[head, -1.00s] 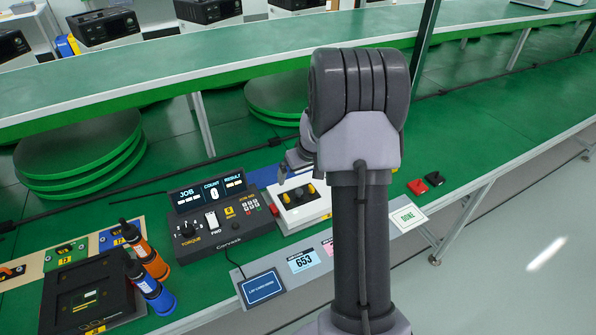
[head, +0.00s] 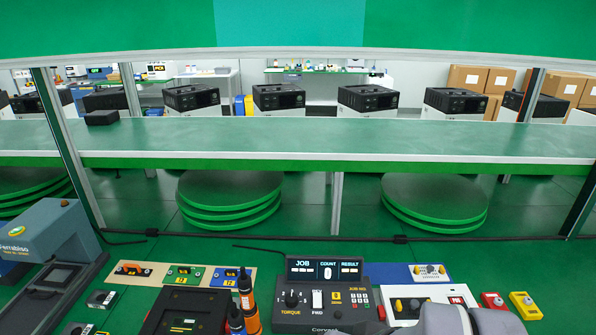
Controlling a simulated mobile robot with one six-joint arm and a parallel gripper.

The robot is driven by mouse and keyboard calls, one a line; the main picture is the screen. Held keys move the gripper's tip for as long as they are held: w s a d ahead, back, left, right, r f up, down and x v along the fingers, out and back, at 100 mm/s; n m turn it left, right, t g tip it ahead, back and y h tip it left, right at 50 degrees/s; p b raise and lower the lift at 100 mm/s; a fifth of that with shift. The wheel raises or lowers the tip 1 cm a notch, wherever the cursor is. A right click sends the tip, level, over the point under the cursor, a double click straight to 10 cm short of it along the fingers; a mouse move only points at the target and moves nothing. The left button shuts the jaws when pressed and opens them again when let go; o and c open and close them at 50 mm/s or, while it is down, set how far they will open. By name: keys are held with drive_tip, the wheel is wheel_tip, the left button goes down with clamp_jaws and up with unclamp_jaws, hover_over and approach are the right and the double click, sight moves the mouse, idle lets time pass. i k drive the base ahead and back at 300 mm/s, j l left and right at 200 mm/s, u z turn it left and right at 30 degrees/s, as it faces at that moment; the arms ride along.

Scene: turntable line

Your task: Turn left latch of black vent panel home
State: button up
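No part can be told for sure as the black vent panel, and no left latch can be made out. A flat black panel-like unit (head: 185,312) lies at the bottom of the head view, cut off by the lower edge. Black boxy machines (head: 279,97) stand in a row behind the far green shelf. Only a grey piece of my arm shows at the bottom right, in front of a white box with yellow and black knobs. My gripper's fingers are out of view, so whether they hold anything does not show.
A torque controller (head: 325,290) with a lit display stands in the middle front. Orange and blue bottles (head: 246,292) stand left of it. The white box (head: 402,294) and small red (head: 494,301) and yellow (head: 525,306) boxes are right. A blue-grey machine (head: 45,238) stands left.

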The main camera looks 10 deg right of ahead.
sight(397, 307)
drive_tip(key=k+z, duration=0.15)
drive_tip(key=z, duration=0.75)
drive_tip(key=i+l, duration=0.05)
